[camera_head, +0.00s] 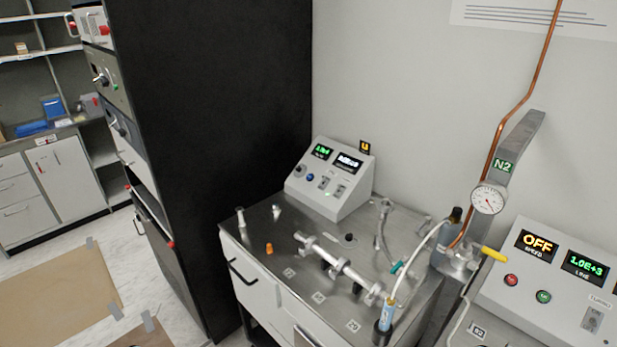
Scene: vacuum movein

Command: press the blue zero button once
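A grey sloped console (345,207) with two lit displays stands at the back of the steel-topped cart (262,218). Neither of my grippers is in view, and nothing covers the console's front.
A metal pipe assembly (340,265), small fittings and a blue-bodied piece with a white hose (387,317) are on the cart. A tall black cabinet (215,120) stands left. A second console (555,275), reading OFF, and a gauge (488,200) are right.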

